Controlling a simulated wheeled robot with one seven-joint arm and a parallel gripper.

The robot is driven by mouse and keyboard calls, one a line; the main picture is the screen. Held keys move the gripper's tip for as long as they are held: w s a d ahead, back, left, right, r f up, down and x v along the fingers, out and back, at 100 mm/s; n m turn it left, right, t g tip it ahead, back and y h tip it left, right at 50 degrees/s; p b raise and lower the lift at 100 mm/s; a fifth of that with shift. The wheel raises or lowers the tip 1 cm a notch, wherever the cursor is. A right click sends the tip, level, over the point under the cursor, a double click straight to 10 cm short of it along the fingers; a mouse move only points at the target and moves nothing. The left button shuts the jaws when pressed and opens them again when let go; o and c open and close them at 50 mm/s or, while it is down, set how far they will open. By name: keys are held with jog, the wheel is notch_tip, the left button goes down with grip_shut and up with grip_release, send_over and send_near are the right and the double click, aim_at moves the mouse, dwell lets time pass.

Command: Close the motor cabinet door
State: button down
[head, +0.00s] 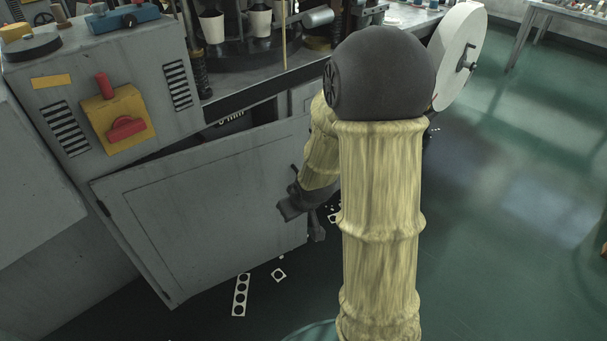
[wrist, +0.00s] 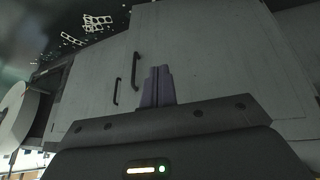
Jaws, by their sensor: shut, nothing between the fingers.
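The motor cabinet door (head: 215,200) is a grey metal panel, hinged at the left below the machine body. It stands ajar, with a dark gap above its top edge. My gripper (head: 300,222) is at the door's right, free edge in the head view; its fingers are shut and empty. In the wrist view the dark fingers (wrist: 158,85) are in front of a large grey panel (wrist: 205,50), and I cannot tell whether they touch it. A dark bar handle (wrist: 135,70) is just left of the fingers. My arm hides part of the door's right side.
A yellow switch box (head: 118,118) with a red knob is on the machine's sloped face above the door. White cups (head: 259,22) stand on the machine top. A white wheel (head: 458,55) is at the right. Punched scraps (head: 240,295) lie on the floor. The green floor at right is mostly clear.

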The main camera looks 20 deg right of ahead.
jog(key=w+d+f+n+t+y+b, duration=0.1)
jog(key=w+d+f+t, duration=0.2)
jog(key=w+f, duration=0.2)
jog(key=w+d+f+t+y+b, duration=0.1)
jog(key=w+d+f+t+b, duration=0.15)
jog(key=w+f, duration=0.25)
jog(key=d+f+m+t+b, duration=0.1)
jog(key=d+f+m+t, duration=0.1)
jog(key=d+t, duration=0.5)
jog(key=shift+w+d+f, duration=0.25)
jog(key=shift+w+d, duration=0.2)
jog(key=shift+d, duration=0.3)
jog(key=shift+w, duration=0.1)
jog(key=w+a+b, duration=0.1)
jog(key=w, duration=1.2)
jog(key=shift+w+a+b, duration=0.3)
jog(key=shift+w+a, duration=0.05)
